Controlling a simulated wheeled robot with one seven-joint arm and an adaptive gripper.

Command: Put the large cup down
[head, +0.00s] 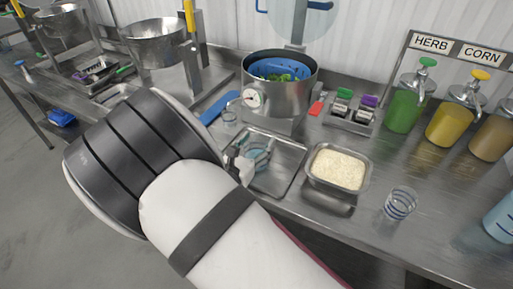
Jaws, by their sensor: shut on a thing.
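My gripper (260,154) is over the steel tray (287,181) in the middle of the counter, mostly hidden behind my own arm. It is shut on a clear, bluish cup, the large cup (257,152), whose near side is partly covered by the fingers. I cannot tell whether the cup touches the tray floor or hangs just above it. Another clear cup with blue bands (400,203) stands upright on the counter at the right.
A pan of rice (339,168) sits right of the tray. Behind it are a steel pot (280,97) with a blue basket and a rack of coloured-handled tools (350,115). Sauce pump bottles (407,103) line the right back. Bare counter lies around the banded cup.

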